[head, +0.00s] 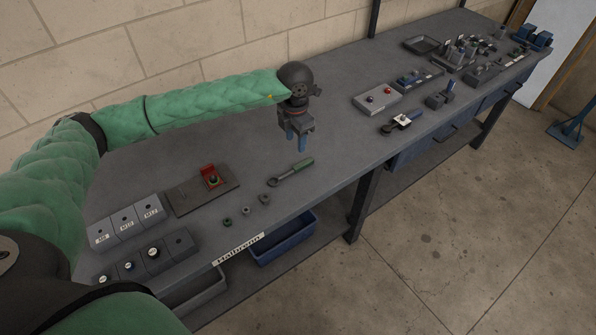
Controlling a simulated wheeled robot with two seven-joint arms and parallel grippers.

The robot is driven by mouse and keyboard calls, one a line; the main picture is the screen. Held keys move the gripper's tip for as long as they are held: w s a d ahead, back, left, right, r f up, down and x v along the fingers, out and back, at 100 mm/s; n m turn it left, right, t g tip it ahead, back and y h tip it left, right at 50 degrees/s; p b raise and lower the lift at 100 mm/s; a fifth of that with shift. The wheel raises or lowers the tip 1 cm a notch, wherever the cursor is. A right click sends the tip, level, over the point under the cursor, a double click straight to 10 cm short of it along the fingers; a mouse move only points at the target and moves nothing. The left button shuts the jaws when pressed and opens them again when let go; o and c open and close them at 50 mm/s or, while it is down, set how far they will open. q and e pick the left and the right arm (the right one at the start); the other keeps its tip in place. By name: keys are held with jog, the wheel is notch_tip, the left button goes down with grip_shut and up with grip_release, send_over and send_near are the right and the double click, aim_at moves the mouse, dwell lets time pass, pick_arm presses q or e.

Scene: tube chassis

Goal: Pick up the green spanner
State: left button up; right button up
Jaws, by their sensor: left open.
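The green spanner (290,172) lies flat on the grey workbench, near its front edge. Its green handle points to the upper right and its dark metal head to the lower left. My left gripper (298,146) hangs above the bench with its blue-tipped fingers pointing down, just beyond the handle end of the spanner. It is open and apart from the spanner, with nothing seen between the fingers. My right gripper is not in view.
Several small nuts (246,211) lie left of the spanner. A dark plate (188,197) with a red part sits further left, near labelled grey blocks (126,222). A blue bin (284,240) is under the bench.

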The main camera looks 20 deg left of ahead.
aim_at(296, 167)
pick_arm(q)
jog(key=f+b, duration=0.2)
jog(key=f, duration=0.1)
jog(key=shift+s+f+b, duration=0.2)
jog(key=shift+b, duration=0.2)
jog(key=shift+f, duration=0.2)
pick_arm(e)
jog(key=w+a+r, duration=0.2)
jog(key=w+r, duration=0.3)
pick_arm(q)
jog(key=shift+f+p, duration=0.75)
jog(key=shift+f, duration=0.45)
notch_tip(296, 167, down, 4)
jog(key=p, duration=0.3)
jog(key=shift+d+f, duration=0.1)
jog(key=shift+f, duration=0.45)
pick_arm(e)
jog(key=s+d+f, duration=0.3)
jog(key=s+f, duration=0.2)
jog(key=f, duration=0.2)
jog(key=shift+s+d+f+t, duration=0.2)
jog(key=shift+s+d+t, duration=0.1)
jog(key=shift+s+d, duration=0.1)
pick_arm(q)
jog(key=c, duration=0.9)
grip_shut()
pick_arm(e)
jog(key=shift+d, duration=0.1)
